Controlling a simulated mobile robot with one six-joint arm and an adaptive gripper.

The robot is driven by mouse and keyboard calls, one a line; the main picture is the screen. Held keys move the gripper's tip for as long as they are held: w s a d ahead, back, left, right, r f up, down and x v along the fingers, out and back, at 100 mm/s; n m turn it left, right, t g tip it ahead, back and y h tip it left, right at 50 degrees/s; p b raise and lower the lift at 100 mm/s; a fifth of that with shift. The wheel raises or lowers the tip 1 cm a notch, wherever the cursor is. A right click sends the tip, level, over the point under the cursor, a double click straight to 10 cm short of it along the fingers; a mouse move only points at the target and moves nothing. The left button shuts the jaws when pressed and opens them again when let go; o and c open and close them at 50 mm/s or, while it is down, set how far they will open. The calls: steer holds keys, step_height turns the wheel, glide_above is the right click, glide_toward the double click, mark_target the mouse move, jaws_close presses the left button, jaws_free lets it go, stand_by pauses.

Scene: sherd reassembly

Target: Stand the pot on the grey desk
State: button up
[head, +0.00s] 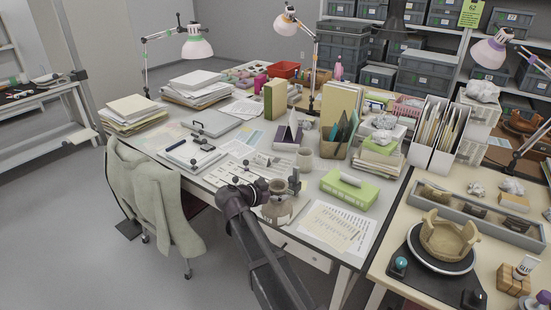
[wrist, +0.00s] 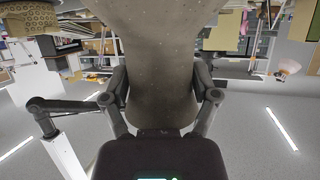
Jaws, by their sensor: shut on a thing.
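My gripper (head: 281,188) is over the front part of the grey desk (head: 232,177). Its two fingers are shut on a pot (head: 278,209), seen partly behind my arm. In the wrist view, the pot (wrist: 160,45) is a grey-brown, speckled body between the fingers (wrist: 160,85); its far end runs out of the frame. I cannot tell whether its underside touches the desk or hangs just above it.
A printed sheet (head: 338,226) lies right of the pot, with a green box (head: 346,188) behind it. A beige mug (head: 305,158) stands behind the gripper. A jagged-rimmed bowl (head: 447,238) sits on a turntable on the right-hand table. A draped chair (head: 153,195) stands at left.

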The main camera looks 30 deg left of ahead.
steer(key=shift+d, duration=0.1)
steer(key=w+d+f+b, duration=0.1)
steer(key=w+d, duration=1)
steer(key=shift+d+f, duration=0.2)
steer(key=shift+d, duration=0.1)
steer(key=shift+b, duration=0.35)
steer(key=shift+f+b, duration=1.7)
steer(key=shift+f, duration=0.3)
steer(key=o, duration=1.2)
steer(key=shift+s+r, duration=0.1)
steer(key=shift+r, duration=0.1)
